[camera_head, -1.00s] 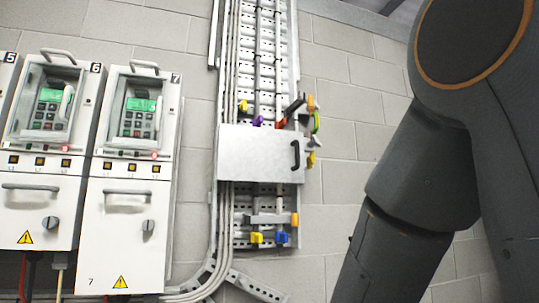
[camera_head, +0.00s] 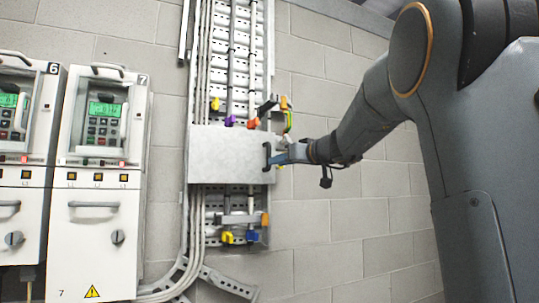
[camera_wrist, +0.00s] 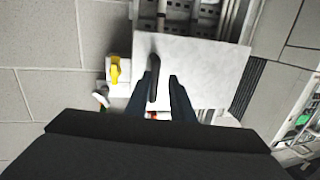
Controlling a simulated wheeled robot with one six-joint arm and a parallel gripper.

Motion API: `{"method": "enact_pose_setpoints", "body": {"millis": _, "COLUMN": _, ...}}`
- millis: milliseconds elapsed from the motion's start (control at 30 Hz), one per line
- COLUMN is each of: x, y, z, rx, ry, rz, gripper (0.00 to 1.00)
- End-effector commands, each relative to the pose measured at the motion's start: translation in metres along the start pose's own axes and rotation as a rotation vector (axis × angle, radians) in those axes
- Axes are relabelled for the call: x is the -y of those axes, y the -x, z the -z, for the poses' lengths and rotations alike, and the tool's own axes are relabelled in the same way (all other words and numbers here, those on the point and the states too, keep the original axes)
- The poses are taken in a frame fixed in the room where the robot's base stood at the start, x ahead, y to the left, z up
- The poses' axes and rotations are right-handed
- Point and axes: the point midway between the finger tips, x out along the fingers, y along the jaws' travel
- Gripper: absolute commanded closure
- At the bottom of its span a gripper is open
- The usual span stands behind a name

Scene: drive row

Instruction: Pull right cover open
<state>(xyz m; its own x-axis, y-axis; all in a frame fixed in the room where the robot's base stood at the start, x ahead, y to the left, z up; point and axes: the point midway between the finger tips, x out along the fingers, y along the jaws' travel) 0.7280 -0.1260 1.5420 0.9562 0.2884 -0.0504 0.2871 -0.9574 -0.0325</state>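The right cover (camera_head: 228,154) is a plain light grey plate across the cable ladder on the wall, with a black handle (camera_head: 267,156) at its right edge. My gripper (camera_head: 284,155) is at the handle from the right. In the wrist view the cover (camera_wrist: 205,62) fills the upper middle, and its handle (camera_wrist: 154,72) stands near the left finger of my gripper (camera_wrist: 163,85). The two dark fingers are apart, with a strip of cover showing between them. The handle seems to overlap the left finger; whether they touch I cannot tell.
Cabinet 7 (camera_head: 97,235) and cabinet 6 (camera_head: 18,232) stand at the left. Coloured clamps, such as a yellow one (camera_head: 227,237) and a blue one (camera_head: 252,236), sit below the cover. Bare block wall (camera_head: 350,225) lies to the right.

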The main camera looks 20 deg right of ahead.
Motion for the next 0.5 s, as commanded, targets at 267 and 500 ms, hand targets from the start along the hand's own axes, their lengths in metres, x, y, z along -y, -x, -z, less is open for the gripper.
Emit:
{"method": "enact_pose_setpoints", "body": {"millis": 267, "x": -0.007, "y": -0.009, "z": 0.028, "rx": -0.052, "ry": 0.029, "rz": -0.010, "gripper": 0.78}}
{"method": "enact_pose_setpoints", "body": {"millis": 500, "x": -0.006, "y": -0.044, "z": 0.030, "rx": -0.050, "ry": 0.028, "rz": -0.009, "gripper": 0.78}}
